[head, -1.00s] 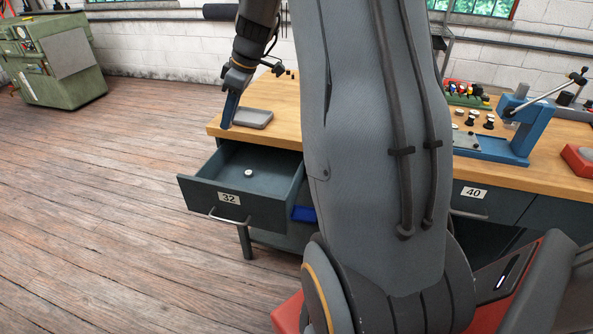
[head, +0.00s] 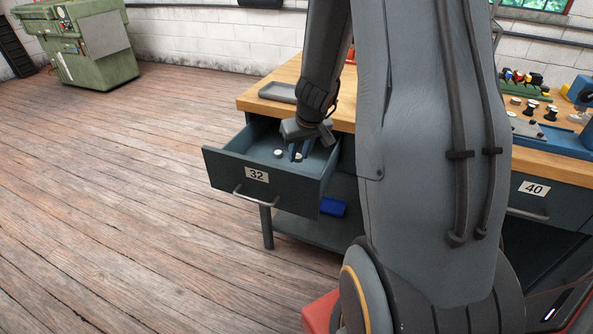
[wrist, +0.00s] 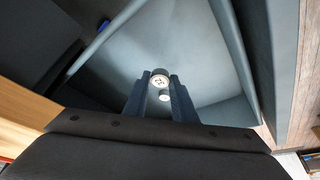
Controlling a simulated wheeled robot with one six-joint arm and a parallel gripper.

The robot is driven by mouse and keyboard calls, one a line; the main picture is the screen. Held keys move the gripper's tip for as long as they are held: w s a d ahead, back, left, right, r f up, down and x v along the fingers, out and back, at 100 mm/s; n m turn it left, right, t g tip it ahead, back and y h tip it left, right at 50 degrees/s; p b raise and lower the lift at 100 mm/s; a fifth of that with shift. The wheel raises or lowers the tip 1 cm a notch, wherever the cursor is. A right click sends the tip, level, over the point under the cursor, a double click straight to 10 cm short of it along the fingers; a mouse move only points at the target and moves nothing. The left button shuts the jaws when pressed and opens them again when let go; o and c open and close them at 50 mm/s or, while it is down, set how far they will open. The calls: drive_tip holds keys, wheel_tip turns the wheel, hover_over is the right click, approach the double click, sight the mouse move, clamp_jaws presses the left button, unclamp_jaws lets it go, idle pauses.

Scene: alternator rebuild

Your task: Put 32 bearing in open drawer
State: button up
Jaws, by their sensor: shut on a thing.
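The open drawer (head: 292,197) labelled 32 is pulled out from the left end of the bench. My gripper (head: 298,153) reaches down into it, fingers pointing at the drawer floor. It is shut on a small pale round bearing (wrist: 160,77), held at the fingertips; the bearing also shows low between the fingers in the head view (head: 299,157). A second, similar bearing (head: 279,153) lies on the drawer floor to the left of the gripper. In the wrist view it shows between the fingers (wrist: 165,97). I cannot tell whether the held bearing touches the floor.
A grey tray (head: 279,92) lies on the wooden bench top (head: 345,113) behind the drawer. A blue bin (head: 333,207) is on the lower shelf. A closed drawer labelled 40 (head: 534,188) is at right. Drawer walls surround my gripper closely; the floor at left is clear.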

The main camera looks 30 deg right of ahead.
sight(299, 167)
drive_tip(key=shift+f+b, duration=2.15)
drive_tip(key=shift+f, duration=0.6)
drive_tip(key=shift+f, duration=0.2)
drive_tip(key=o, duration=1)
drive_tip(key=shift+r, duration=0.1)
drive_tip(key=shift+o, duration=0.2)
drive_tip(key=shift+r, duration=0.1)
drive_tip(key=shift+s+r+p, duration=0.1)
drive_tip(key=shift+r+p, duration=0.2)
drive_tip(key=shift+r, duration=0.1)
drive_tip(key=p+v, duration=0.5)
drive_tip(key=v, duration=0.6)
drive_tip(key=shift+s+r, duration=0.1)
drive_tip(key=shift+s, duration=0.05)
